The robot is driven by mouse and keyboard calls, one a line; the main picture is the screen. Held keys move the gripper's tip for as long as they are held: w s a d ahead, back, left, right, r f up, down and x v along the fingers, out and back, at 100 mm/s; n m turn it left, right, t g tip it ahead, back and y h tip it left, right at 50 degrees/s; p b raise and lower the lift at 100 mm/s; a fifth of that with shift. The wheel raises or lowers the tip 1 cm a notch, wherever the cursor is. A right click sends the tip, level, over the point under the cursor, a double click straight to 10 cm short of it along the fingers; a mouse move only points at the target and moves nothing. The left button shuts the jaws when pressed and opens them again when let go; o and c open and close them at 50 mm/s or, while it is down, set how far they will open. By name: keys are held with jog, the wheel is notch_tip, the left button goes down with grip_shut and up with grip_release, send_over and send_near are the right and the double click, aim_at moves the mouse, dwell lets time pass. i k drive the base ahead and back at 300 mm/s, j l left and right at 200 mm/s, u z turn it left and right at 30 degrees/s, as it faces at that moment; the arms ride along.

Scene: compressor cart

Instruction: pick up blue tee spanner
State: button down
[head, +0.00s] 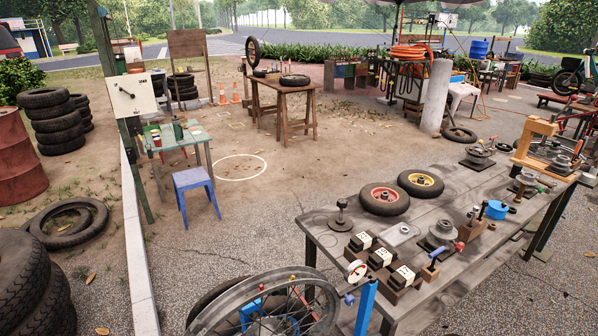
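A small blue-handled tool (436,254) stands at the front right of the grey wooden workbench (330,231). It may be the blue tee spanner, but it is too small to tell for sure. A second small upright tool with a dark stem and some blue (482,210) stands further right on the same bench. My gripper is not in view.
A blue stool (195,187) and tyres (66,222) lie left. Open ground lies between.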

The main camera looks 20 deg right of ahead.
aim_at(434, 255)
jog(key=z, duration=1.45)
